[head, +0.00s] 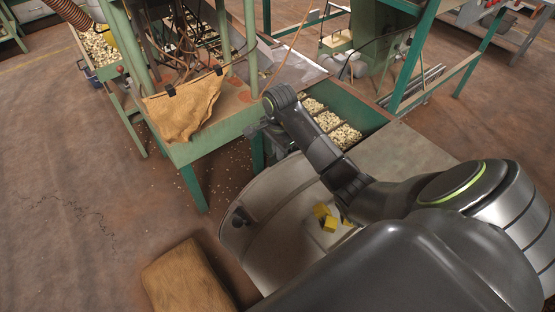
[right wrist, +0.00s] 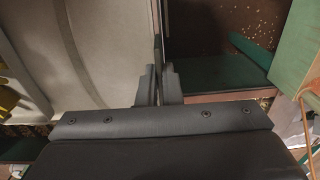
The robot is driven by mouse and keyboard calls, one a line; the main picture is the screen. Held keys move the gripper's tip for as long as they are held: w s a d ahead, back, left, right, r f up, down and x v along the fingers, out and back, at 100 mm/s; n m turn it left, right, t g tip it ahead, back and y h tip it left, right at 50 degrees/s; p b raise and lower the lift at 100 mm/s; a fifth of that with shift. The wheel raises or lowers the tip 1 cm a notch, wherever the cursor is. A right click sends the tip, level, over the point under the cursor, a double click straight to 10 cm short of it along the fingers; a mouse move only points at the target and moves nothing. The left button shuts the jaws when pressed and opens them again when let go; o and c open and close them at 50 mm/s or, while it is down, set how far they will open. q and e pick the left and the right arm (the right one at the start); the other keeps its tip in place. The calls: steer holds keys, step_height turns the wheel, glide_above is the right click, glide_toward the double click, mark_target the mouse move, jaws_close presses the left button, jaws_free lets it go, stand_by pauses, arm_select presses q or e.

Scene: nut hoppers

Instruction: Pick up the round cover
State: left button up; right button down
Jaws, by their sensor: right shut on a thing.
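The round cover (head: 270,205) is a large pale grey disc with a dark knob near its left edge. It lies in the lower middle of the head view, partly hidden by my right arm. In the right wrist view the cover (right wrist: 95,45) fills the upper left. My right gripper (right wrist: 158,85) is shut on the cover's edge, which runs upward between the fingers. In the head view the right gripper (head: 265,133) is small and partly hidden beside the green table. My left gripper is not in view.
A green table (head: 215,140) with a tan cloth (head: 185,108) stands close behind. A green hopper of nuts (head: 345,135) is to the right. A yellow piece (head: 325,216) lies near the cover. A brown sack-like block (head: 185,280) is in front left. Open floor lies left.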

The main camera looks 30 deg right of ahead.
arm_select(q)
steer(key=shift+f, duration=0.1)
arm_select(e)
steer(key=shift+w+r, duration=0.1)
step_height(320, 180, up, 7)
steer(key=p, duration=0.3)
arm_select(q)
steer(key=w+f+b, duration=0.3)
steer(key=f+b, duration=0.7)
steer(key=b, duration=0.6)
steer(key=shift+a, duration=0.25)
arm_select(e)
steer(key=w+a, duration=0.1)
steer(key=w, duration=1.8)
steer(key=shift+w+a, duration=0.25)
steer(key=shift+w, duration=0.1)
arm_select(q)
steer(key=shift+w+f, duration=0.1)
